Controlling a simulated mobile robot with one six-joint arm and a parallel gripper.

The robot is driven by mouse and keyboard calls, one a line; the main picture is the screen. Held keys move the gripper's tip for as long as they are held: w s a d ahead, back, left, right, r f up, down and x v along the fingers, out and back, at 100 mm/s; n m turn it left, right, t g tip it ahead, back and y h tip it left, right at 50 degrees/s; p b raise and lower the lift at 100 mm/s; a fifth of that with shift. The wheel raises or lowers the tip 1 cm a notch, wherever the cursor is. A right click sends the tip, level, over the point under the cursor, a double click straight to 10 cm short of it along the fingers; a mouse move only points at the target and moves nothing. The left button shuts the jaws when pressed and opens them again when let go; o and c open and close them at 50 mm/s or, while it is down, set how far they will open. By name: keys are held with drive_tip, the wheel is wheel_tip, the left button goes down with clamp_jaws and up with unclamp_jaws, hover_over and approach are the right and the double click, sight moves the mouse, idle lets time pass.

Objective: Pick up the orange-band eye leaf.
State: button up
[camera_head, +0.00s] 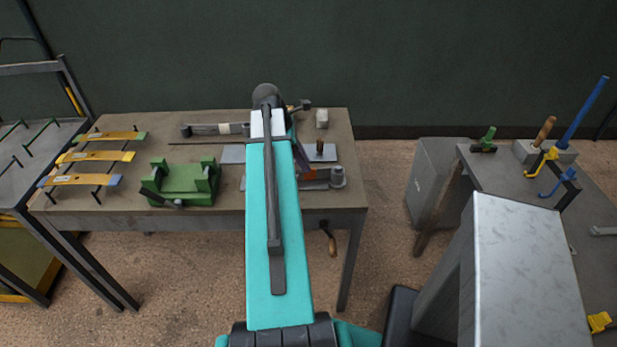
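Three slightly bowed yellow leaves lie one behind the other across dark supports at the left of the table. The rear leaf (108,136) has a green right end and the front leaf (80,180) a blue one. The middle leaf (95,156) has an orange-yellow right end; it looks like the orange-band leaf, but its band is too small to be certain. My teal arm reaches over the middle of the table, well right of these leaves. My gripper's fingers are hidden or cannot be picked out at its far end, so their opening does not show.
A green fixture (183,181) stands right of the leaves. A grey bar (205,130) lies behind it. Grey metal parts (318,180) lie beside my arm, with a small orange patch among them. Another bench (515,175) with coloured-handled tools is at right. Bare floor separates the tables.

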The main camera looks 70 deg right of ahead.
sight(309, 180)
drive_tip(key=shift+p+x, duration=0.75)
drive_tip(key=shift+x, duration=0.55)
drive_tip(key=shift+p+x, duration=0.3)
drive_tip(key=shift+x, duration=1)
drive_tip(key=shift+a, duration=0.15)
drive_tip(key=shift+r, duration=0.1)
clamp_jaws()
